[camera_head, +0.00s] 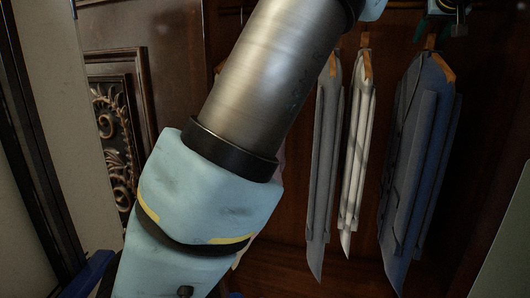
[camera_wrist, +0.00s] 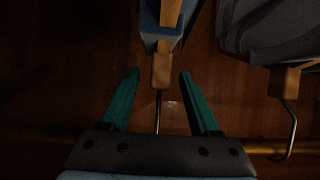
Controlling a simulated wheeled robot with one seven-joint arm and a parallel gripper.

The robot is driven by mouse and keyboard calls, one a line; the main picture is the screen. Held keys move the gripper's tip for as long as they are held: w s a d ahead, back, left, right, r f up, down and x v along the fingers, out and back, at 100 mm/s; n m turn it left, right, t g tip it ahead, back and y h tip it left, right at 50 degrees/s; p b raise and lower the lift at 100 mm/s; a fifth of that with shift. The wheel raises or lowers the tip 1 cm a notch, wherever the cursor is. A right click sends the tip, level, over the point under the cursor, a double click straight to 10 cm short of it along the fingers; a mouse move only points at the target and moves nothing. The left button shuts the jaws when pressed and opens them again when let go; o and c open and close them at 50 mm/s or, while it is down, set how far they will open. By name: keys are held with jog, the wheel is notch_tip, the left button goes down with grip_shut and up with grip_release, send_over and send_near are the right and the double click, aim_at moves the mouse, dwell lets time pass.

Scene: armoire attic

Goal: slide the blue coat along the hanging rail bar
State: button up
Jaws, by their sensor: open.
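The blue coat (camera_head: 408,150) hangs at the right of the head view, on a wooden hanger (camera_head: 440,62). My gripper (camera_wrist: 160,74) is open in the wrist view, its two teal fingers on either side of a wooden hanger neck and thin metal hook. A bluish garment (camera_wrist: 161,37), apparently the blue coat, hangs from it. There are gaps on both sides, so the fingers do not grip the hook. The rail bar (camera_wrist: 262,147) crosses low in the wrist view, partly hidden behind my gripper body. In the head view only part of my gripper shows, at the top right above the coat.
A grey garment (camera_head: 324,160) and a whitish one (camera_head: 356,150) hang left of the blue coat. Another hanger hook (camera_wrist: 291,130) stands right of my gripper in the wrist view. A carved door panel (camera_head: 115,130) is at the left. My arm hides the middle.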

jog(key=shift+f, duration=0.15)
jog(key=shift+s, duration=0.25)
jog(key=b+v, duration=0.4)
jog(key=v, duration=0.6)
jog(key=shift+r, duration=0.3)
jog(key=shift+s+f, duration=0.1)
jog(key=shift+s, duration=0.05)
